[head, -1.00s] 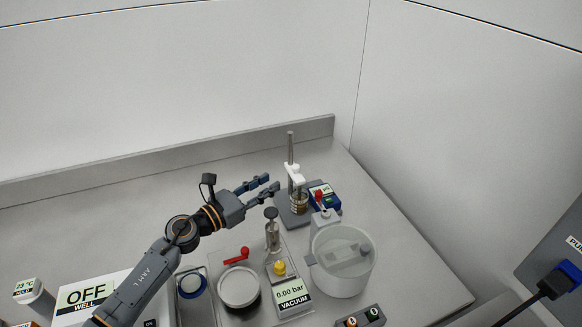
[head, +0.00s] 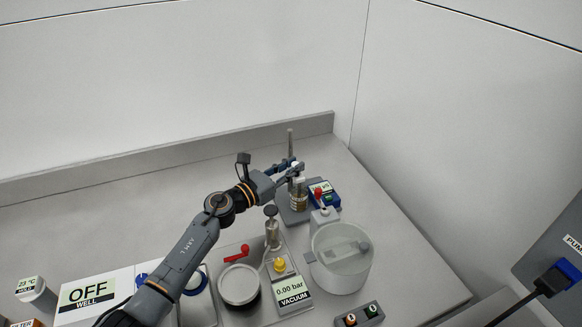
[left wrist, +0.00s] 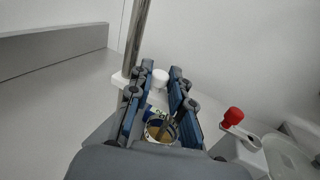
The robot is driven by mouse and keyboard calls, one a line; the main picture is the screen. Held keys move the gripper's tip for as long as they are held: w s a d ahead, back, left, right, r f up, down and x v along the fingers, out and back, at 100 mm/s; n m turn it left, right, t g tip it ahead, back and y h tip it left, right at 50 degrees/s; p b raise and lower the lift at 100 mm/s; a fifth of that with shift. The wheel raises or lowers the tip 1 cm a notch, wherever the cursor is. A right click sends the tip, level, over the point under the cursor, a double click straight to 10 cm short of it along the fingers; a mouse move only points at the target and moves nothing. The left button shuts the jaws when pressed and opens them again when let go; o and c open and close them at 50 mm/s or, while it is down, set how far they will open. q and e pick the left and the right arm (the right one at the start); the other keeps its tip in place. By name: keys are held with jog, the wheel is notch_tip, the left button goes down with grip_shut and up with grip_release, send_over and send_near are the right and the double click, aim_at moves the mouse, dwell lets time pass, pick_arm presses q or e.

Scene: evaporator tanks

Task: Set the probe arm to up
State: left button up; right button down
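The probe stand has a thin metal post (head: 290,143) on a grey base at the back right of the bench. Its white probe arm, partly hidden by my fingers in the head view, shows in the left wrist view as a white clamp at the post (left wrist: 121,80) and a white cap (left wrist: 160,75). A small beaker of amber liquid (head: 299,204) stands below it. My left gripper (head: 293,169) is at the probe arm. In the left wrist view its fingers are apart, with the white cap between the fingertips; I cannot tell whether they touch it. My right gripper is out of view.
A blue box with a red switch (head: 324,194) stands just right of the stand. Nearer are a clear-lidded tank (head: 341,275), a vacuum unit reading 0.00 bar (head: 291,291) and a red-handled pan (head: 239,284). The bench at back left is clear.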

pick_arm(q)
grip_shut()
notch_tip(320, 180, up, 8)
jog(key=p, duration=0.5)
jog(key=shift+p, duration=0.35)
jog(key=shift+w, duration=0.1)
jog(key=shift+o, duration=1.8)
grip_release()
jog(key=shift+o, duration=0.9)
jog(key=shift+f, duration=0.1)
